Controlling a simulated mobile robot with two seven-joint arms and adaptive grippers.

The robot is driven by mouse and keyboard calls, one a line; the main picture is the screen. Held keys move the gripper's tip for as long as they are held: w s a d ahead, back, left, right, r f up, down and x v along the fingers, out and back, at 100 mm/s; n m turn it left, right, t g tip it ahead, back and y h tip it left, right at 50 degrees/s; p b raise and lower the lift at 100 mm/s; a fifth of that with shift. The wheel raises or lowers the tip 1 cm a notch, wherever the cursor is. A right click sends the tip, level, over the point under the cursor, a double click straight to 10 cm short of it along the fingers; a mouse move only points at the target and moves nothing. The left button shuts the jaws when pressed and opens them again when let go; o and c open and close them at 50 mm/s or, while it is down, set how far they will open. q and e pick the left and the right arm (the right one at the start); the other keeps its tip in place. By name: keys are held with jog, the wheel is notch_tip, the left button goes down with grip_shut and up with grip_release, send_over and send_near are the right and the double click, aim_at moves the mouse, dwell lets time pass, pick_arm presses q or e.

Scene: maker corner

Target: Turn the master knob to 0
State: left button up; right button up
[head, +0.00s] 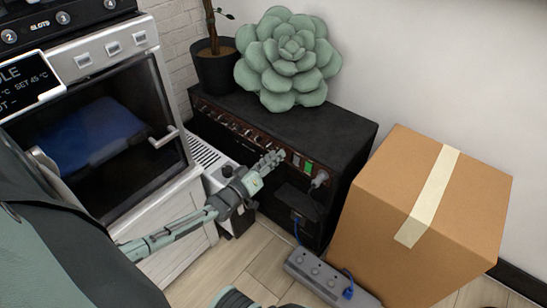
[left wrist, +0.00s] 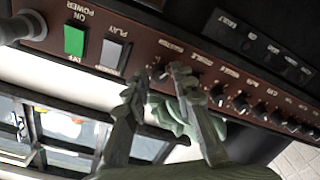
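The black amplifier (head: 330,135) stands against the wall with a brown control panel (left wrist: 140,28) on its front. A row of small dark knobs runs along the panel. The end knob (left wrist: 160,72), nearest the grey and green switches, is probably the master knob; its upside-down label is too blurred to read surely. My left gripper (head: 272,163) is at the panel. In the left wrist view its two fingers (left wrist: 159,84) are apart, with that knob showing between the tips. I cannot tell whether they touch it. The knob's pointer is unclear. My right gripper is not in view.
A green switch (left wrist: 74,40), a grey switch (left wrist: 112,56) and a plug (left wrist: 22,27) are beside the knob. A succulent cushion (head: 288,60) and potted plant (head: 214,68) stand on the amplifier. A cardboard box (head: 395,195) stands right; a power strip (head: 325,277) lies on the floor.

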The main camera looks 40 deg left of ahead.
pick_arm(q)
jog(key=shift+s, duration=0.1)
jog(key=s, duration=1.1)
jog(key=shift+s+a, duration=0.3)
jog(key=shift+s, duration=0.1)
jog(key=shift+r, duration=0.1)
jog(key=s+d+f+m+g, duration=0.45)
jog(key=d+f+g, duration=0.35)
jog(key=d+f, duration=0.2)
jog(key=s+d+m+g+y, duration=0.1)
jog(key=s+m+g+y, duration=0.1)
jog(key=s+g, duration=0.4)
jog(key=s+m, duration=0.1)
jog(key=s, duration=0.4)
jog(key=shift+g, duration=0.3)
jog(key=shift+d+m, duration=0.1)
jog(key=shift+m, duration=0.15)
